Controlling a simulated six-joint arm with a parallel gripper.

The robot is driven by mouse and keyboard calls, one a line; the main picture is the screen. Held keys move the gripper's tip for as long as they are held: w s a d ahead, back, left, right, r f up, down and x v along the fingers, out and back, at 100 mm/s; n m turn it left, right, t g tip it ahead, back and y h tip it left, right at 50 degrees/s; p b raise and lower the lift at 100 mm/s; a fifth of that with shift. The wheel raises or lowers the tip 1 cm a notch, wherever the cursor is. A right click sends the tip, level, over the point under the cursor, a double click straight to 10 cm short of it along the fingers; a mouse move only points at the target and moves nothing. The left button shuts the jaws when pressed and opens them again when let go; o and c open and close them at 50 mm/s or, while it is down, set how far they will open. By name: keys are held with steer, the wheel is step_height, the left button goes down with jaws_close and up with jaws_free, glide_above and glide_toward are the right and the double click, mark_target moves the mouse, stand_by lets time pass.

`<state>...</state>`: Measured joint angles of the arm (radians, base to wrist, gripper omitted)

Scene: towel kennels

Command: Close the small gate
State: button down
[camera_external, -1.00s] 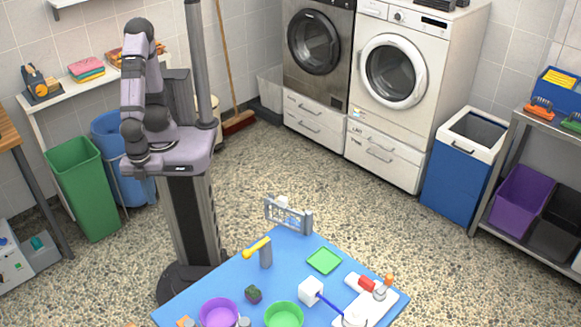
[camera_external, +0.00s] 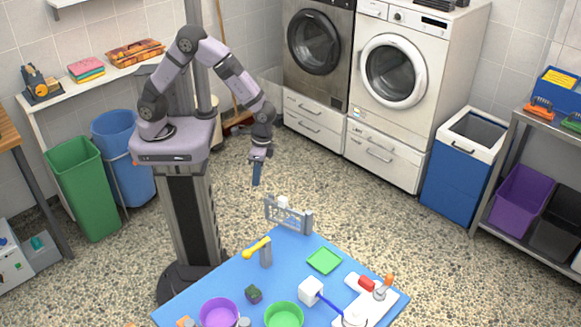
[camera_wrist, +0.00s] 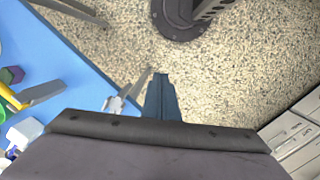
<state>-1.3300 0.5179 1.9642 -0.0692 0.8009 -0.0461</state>
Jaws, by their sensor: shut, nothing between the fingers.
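The small grey gate (camera_external: 288,214) stands upright at the far corner of the blue table (camera_external: 226,280), with a thicker post at its right end. It also shows in the wrist view (camera_wrist: 121,101), where a thin grey bar runs up and right from it across the floor behind. I cannot tell the leaf's exact angle. My gripper (camera_external: 256,181) points down, higher than the gate and to its left in the external view, apart from it. Its blue fingers (camera_wrist: 162,94) are together and empty, just right of the gate in the wrist view.
A green square (camera_external: 324,261), a white cube (camera_external: 311,290), a purple bowl (camera_external: 219,313) and a green bowl (camera_external: 284,315) are on the table.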

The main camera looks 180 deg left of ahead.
steer(key=s+a+r+n, duration=0.2)
steer(key=a+n, duration=0.1)
steer(key=a, duration=0.5)
steer(key=w+a+r+n+t, duration=0.2)
steer(key=w+a+r+n, duration=0.2)
steer(key=r+n, duration=0.5)
steer(key=shift+a+r+n, duration=0.2)
steer(key=shift+a+n, duration=0.4)
steer(key=shift+n, duration=0.2)
steer(key=shift+f, duration=0.1)
steer(key=w+d+f+p, duration=0.3)
steer(key=w+f+p, duration=0.2)
steer(key=f, duration=0.4)
steer(key=shift+w+f, duration=0.25)
